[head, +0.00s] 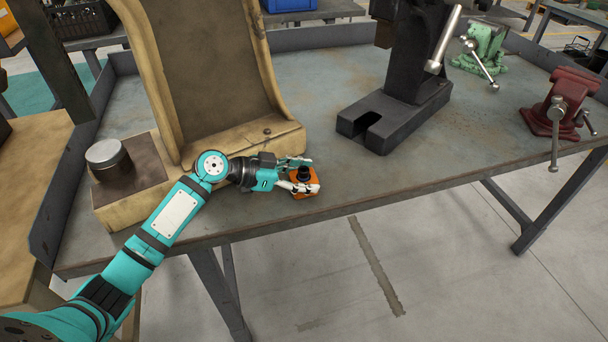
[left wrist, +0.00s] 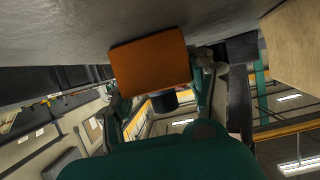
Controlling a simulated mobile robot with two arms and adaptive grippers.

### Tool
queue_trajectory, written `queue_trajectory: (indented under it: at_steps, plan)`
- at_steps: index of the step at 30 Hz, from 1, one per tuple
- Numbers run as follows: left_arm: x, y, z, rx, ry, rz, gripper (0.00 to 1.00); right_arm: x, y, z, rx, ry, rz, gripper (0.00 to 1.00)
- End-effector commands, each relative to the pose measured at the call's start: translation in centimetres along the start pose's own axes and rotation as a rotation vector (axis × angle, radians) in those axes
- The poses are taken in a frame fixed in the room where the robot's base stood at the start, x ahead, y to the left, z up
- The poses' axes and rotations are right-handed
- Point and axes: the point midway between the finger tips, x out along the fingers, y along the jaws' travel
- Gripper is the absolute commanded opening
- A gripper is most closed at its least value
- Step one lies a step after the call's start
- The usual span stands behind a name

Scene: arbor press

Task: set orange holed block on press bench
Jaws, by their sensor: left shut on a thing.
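The orange holed block (head: 303,187) is between the fingers of my left gripper (head: 301,176), which is shut on it. A black round piece (head: 304,174) sits at the block's top in the head view. The left wrist view also shows the orange block (left wrist: 150,63), with a dark round piece (left wrist: 163,101) beside it. The block is over the front part of the grey press bench (head: 390,180), close to its front edge. I cannot tell whether it touches the top. My right gripper is not in view.
A tan machine frame (head: 262,135) stands left of the block and behind it. A black arbor press (head: 400,110) is behind to the right. A red vise (head: 560,105) and a green vise (head: 483,45) stand further right. Bare bench top lies between block and red vise.

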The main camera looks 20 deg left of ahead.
Motion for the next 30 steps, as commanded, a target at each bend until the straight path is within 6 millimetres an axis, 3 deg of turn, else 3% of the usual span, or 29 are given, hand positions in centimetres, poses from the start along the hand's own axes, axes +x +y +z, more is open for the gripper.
queue_trajectory:
  at_steps: [8,9,14,25,30]
  plan:
    - [0.1,-0.1,0.1,0.002,0.005,-0.002,0.00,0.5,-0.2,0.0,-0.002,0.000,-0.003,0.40]
    - [0.1,0.0,0.2,0.000,0.000,-0.001,0.60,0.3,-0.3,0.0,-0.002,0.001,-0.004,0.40]
    - [0.1,0.0,0.2,0.000,0.000,-0.001,0.80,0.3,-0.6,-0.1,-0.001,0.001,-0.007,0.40]
    - [-0.3,-0.1,-0.1,0.000,-0.001,-0.002,0.80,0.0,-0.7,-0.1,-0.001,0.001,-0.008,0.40]
    - [-3.1,-0.1,0.3,0.002,-0.003,-0.003,0.80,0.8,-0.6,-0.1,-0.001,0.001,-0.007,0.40]
